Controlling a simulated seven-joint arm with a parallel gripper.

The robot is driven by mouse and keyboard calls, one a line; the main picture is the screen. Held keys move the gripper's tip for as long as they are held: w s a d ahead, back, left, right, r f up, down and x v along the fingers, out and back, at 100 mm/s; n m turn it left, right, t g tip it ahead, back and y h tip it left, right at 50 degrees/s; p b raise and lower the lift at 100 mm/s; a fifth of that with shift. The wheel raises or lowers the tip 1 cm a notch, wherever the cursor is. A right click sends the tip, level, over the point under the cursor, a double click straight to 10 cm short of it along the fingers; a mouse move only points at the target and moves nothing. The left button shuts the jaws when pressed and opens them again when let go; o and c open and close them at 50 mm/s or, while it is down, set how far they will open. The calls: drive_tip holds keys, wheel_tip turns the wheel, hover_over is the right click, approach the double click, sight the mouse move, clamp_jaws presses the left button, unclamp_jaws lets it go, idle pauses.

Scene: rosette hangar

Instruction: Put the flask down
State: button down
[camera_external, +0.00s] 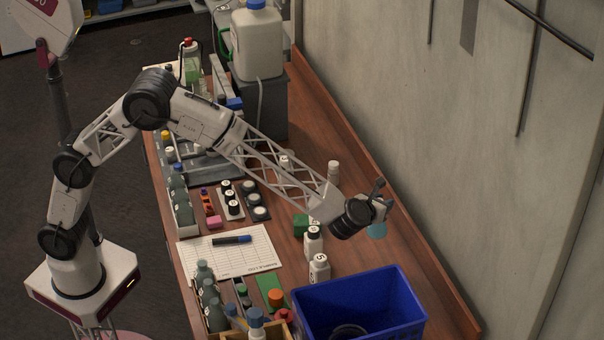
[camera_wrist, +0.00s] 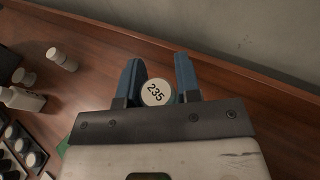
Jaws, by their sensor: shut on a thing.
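The flask (camera_external: 377,231) is a small, teal, see-through vessel hanging under my gripper (camera_external: 381,207) at the right of the external view. In the wrist view, its round white top (camera_wrist: 156,92) reads "235" and sits between the two blue fingers of my gripper (camera_wrist: 160,82). The fingers are shut on it. In the external view it appears above the right part of the wooden bench (camera_external: 440,280), near the wall. I cannot tell whether its base touches the bench. Its lower body is hidden in the wrist view.
A blue crate (camera_external: 372,284) stands in front of the flask. White bottles (camera_external: 314,243) and a green block (camera_external: 301,225) stand to its left. A small white bottle (camera_external: 333,171) stands farther back. Bare bench lies around the flask, and the wall (camera_external: 480,170) rises at the right.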

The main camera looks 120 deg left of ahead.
sight(380, 228)
drive_tip(key=shift+f, duration=3.1)
drive_tip(key=shift+f, duration=0.1)
drive_tip(key=shift+f, duration=1.75)
drive_tip(key=shift+f, duration=0.15)
drive_tip(key=c, duration=0.8)
unclamp_jaws()
